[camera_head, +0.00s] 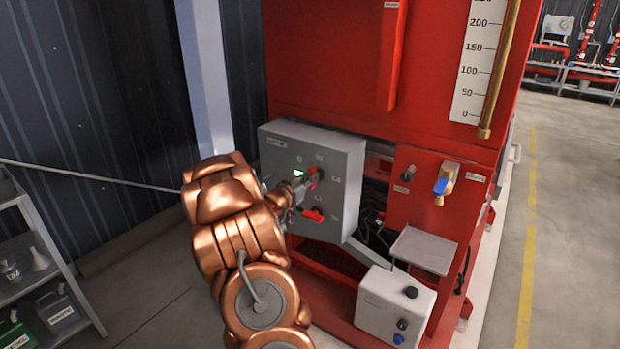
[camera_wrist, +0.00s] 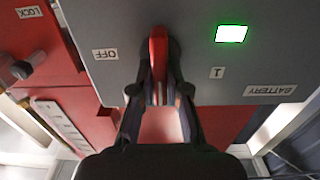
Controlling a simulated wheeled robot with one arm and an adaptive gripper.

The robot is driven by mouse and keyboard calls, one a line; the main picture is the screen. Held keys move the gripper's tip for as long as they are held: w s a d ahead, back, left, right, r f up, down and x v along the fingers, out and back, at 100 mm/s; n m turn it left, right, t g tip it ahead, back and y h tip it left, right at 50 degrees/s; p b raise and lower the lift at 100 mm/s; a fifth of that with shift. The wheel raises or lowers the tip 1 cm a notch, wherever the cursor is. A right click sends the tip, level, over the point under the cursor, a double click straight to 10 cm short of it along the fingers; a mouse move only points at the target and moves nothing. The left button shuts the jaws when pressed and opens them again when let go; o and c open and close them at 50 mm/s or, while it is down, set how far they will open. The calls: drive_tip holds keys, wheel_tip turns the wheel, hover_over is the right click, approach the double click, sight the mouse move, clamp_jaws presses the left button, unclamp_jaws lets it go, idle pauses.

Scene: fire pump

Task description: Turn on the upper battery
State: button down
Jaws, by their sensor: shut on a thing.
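The grey battery box (camera_head: 345,165) is mounted on the red machine. It has two red switch handles. My gripper (camera_head: 307,184) is at the upper red handle (camera_head: 314,174). In the wrist view my gripper (camera_wrist: 159,92) is shut on this handle (camera_wrist: 158,50), with a finger on each side. An "OFF" label (camera_wrist: 105,55) is left of the handle and a "1" label (camera_wrist: 217,72) is right of it. A green-edged indicator (camera_wrist: 230,34) is lit; it also shows in the head view (camera_head: 298,173). The lower red handle (camera_head: 313,215) is below my gripper, untouched.
A white box (camera_head: 394,306) stands low at the right of the battery box. A blue-handled valve (camera_head: 442,186) is on the red machine farther right. A shelf with containers (camera_head: 40,270) is at the left. Open floor lies at the right.

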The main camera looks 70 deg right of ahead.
drive_tip(key=c, duration=1.2)
unclamp_jaws()
drive_tip(key=shift+o, duration=0.2)
drive_tip(key=v, duration=1.2)
